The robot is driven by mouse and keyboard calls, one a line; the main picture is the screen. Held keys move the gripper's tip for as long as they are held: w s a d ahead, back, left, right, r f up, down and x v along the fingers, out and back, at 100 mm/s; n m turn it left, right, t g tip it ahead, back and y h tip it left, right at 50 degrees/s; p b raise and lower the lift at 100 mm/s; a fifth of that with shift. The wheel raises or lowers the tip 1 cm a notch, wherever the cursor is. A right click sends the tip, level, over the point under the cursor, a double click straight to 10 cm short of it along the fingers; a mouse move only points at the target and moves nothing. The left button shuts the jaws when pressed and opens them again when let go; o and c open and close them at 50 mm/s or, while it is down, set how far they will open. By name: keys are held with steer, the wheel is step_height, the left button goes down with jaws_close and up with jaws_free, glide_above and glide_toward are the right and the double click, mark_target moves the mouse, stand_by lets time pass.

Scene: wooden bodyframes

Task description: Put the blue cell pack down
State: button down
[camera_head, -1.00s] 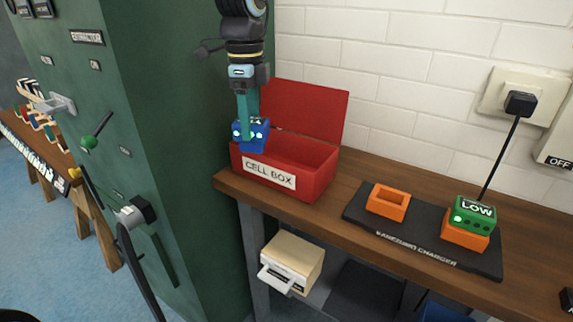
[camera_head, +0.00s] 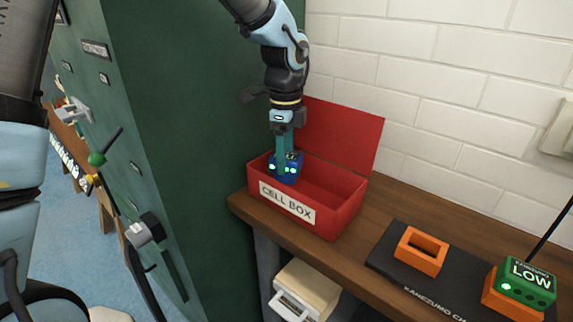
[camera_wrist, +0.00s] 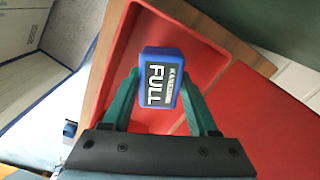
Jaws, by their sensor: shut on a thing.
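The blue cell pack (camera_head: 284,175) has lit green dots on its side and is held upright between the green fingers of my gripper (camera_head: 285,158). In the wrist view the blue cell pack (camera_wrist: 150,64) shows a "FULL" label, and my gripper (camera_wrist: 163,98) has a finger on each side of it. The pack is at the left end of the open red cell box (camera_head: 344,212), with its lower part inside or just over the box's opening. I cannot tell whether it touches the box floor. The box's lid (camera_head: 345,140) stands raised at the back.
A black charger (camera_head: 388,252) lies right of the box on the wooden bench (camera_head: 345,253). It has an empty orange socket (camera_head: 421,251) and a green pack (camera_head: 526,283) marked "LOW" in another. A dark green cabinet (camera_head: 190,120) stands close on the left.

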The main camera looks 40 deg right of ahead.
steer(key=shift+f, duration=1.4)
steer(key=shift+f, duration=0.15)
steer(key=shift+c, duration=0.9)
jaws_free()
step_height(320, 180, up, 12)
steer(key=shift+r+b, duration=0.2)
steer(key=shift+b, duration=0.5)
